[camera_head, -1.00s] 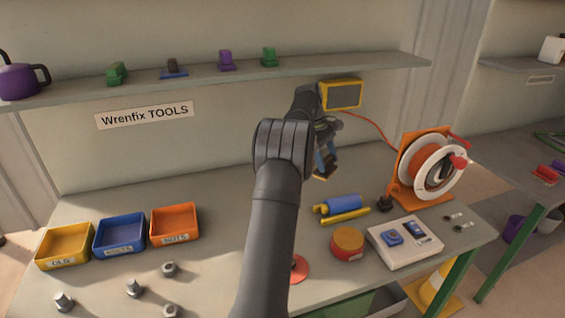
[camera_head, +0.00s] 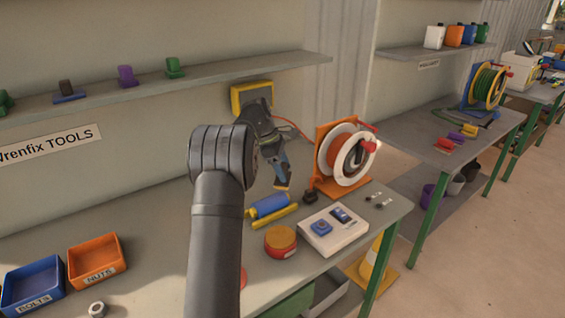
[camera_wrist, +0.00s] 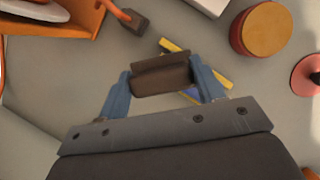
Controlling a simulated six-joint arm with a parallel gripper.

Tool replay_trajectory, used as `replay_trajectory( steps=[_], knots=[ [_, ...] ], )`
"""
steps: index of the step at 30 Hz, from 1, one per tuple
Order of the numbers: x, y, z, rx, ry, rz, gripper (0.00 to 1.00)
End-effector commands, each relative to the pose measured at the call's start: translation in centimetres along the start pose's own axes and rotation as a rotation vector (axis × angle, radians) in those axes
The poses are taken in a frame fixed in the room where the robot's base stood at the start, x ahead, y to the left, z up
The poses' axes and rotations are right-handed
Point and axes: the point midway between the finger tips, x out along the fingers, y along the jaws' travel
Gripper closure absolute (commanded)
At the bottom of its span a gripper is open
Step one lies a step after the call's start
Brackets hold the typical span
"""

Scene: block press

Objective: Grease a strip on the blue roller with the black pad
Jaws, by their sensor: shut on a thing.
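The blue roller (camera_head: 268,206) lies on the bench by a yellow bar (camera_head: 275,217). In the wrist view only a bit of its blue (camera_wrist: 190,97) shows, behind the pad and my fingers. My gripper (camera_head: 283,184) is above the bench, just behind and right of the roller in the head view. In the wrist view its blue fingers (camera_wrist: 160,88) are shut on the dark pad (camera_wrist: 160,74). The pad is between the camera and the roller's yellow parts; I cannot tell any contact.
A round red tin with an orange top (camera_head: 281,242) and a white button box (camera_head: 333,230) stand in front. An orange cable reel (camera_head: 340,155) stands to the right. Orange (camera_head: 95,259) and blue (camera_head: 32,286) bins are at left. A shelf (camera_head: 180,82) runs above.

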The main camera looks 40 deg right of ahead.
Motion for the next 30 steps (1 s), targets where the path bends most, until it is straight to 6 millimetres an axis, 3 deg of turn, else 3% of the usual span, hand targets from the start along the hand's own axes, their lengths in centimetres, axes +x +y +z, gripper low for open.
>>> replay_trajectory(
  steps=[12,14,30],
  knots=[
    [3.7,-0.2,-1.7,-0.001,0.000,-0.002,0.57],
    [3.4,-0.6,-2.1,-0.002,0.000,-0.001,0.60],
    [2.2,-4.1,-5.4,-0.002,0.000,-0.001,0.60]
  ],
)
